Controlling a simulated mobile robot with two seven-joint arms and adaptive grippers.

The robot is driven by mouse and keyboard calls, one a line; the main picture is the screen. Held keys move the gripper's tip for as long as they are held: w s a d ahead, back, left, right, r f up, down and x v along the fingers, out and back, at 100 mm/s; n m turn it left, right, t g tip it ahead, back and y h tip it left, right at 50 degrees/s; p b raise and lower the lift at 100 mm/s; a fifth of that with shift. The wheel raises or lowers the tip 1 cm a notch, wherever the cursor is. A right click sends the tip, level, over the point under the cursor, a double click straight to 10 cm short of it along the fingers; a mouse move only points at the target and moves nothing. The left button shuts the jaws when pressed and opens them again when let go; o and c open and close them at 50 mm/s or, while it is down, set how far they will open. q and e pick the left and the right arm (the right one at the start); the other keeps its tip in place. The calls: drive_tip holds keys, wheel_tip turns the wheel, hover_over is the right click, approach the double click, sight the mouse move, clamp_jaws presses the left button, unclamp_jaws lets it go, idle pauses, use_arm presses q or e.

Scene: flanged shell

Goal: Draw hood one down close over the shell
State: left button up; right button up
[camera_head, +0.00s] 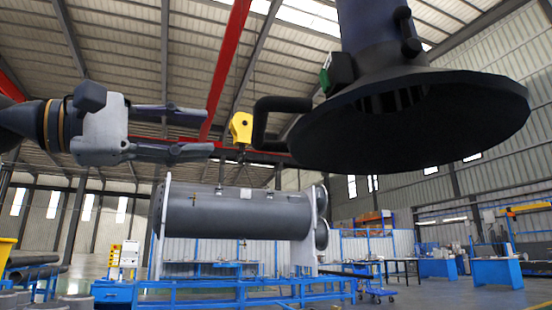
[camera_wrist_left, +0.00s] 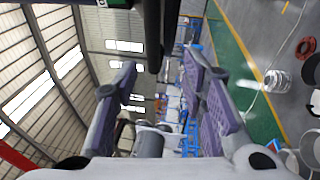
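The black hood, which I take to be hood one (camera_head: 420,115), hangs at the upper right in the head view, its wide round mouth facing down. A bent black handle (camera_head: 262,118) sticks out from its left side. My left gripper (camera_head: 208,132) points right at the handle, fingers spread and empty, with a gap between them. In the left wrist view a dark bar (camera_wrist_left: 153,35), probably the handle, lies ahead of the open fingers. The grey shell (camera_head: 240,213) lies level farther off, below the gripper and hood. My right gripper is not in view.
A yellow hoist block (camera_head: 241,127) hangs behind the handle. Blue frames (camera_head: 235,292) stand under the shell. Blue workbenches (camera_head: 497,271) are at the right, and a control cabinet (camera_head: 129,254) stands at the left. The air between gripper and handle looks clear.

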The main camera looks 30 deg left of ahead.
sight(260, 135)
use_arm(q)
drive_tip(key=x, duration=0.6)
drive_tip(key=d+r+x, duration=0.1)
drive_tip(key=x, duration=0.2)
drive_tip(key=shift+d+r, duration=0.1)
drive_tip(key=shift+r, duration=0.05)
drive_tip(key=shift+w+d+r, duration=0.1)
drive_tip(key=shift+w+d, duration=0.2)
drive_tip(key=shift+w, duration=0.15)
clamp_jaws()
